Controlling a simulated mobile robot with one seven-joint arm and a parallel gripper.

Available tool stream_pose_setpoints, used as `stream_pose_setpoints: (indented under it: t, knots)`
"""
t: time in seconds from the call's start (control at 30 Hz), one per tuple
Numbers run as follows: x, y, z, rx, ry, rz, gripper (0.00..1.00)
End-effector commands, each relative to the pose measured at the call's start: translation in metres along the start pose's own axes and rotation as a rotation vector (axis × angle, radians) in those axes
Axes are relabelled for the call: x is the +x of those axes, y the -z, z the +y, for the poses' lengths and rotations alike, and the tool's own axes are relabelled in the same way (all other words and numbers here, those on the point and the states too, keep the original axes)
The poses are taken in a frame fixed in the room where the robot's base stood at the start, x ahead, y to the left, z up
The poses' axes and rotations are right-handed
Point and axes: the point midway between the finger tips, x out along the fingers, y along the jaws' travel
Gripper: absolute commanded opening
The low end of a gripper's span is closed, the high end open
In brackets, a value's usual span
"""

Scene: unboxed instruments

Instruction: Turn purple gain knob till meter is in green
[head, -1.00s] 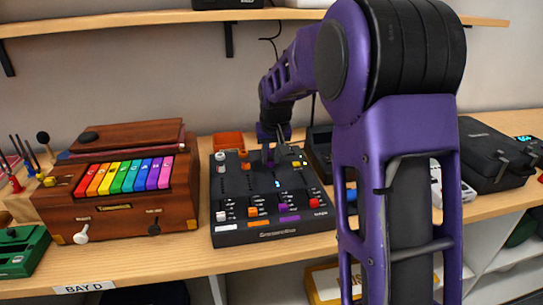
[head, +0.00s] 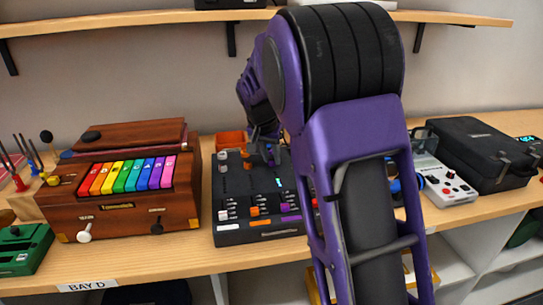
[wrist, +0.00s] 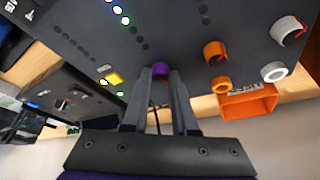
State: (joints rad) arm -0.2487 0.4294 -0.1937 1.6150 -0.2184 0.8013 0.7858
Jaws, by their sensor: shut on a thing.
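The black mixer (head: 236,187) lies on the bench, partly hidden by my arm in the head view. The purple gain knob (wrist: 160,69) sits between my fingertips in the wrist view, on the mixer panel. My gripper (wrist: 160,80) is shut on it, with a finger on each side. In the head view my gripper (head: 266,155) is over the back of the mixer, and the knob is hard to make out there. The meter (wrist: 121,15) shows a few lit whitish-green lights at the top edge of the wrist view, with dark ones beside them; its far end is cut off.
Orange (wrist: 214,51) and white (wrist: 289,27) knobs stand beside the purple one. An orange open box (wrist: 250,102) is behind the mixer. A wooden instrument with rainbow keys (head: 125,206) stands left, a black case (head: 484,153) right.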

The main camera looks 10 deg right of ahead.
Motion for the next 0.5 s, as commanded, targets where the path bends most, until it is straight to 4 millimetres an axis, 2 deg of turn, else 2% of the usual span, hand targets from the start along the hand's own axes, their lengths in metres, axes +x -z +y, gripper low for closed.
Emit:
stream_pose_setpoints:
  t: [0.33,0.37,0.5]
  knots:
    - [0.0001,-0.0005,-0.0002,0.002,0.0,-0.001,0.0]
    - [0.0001,-0.0005,-0.0002,0.002,0.0,-0.001,0.32]
    - [0.0001,-0.0004,-0.0002,0.001,0.0,-0.001,0.56]
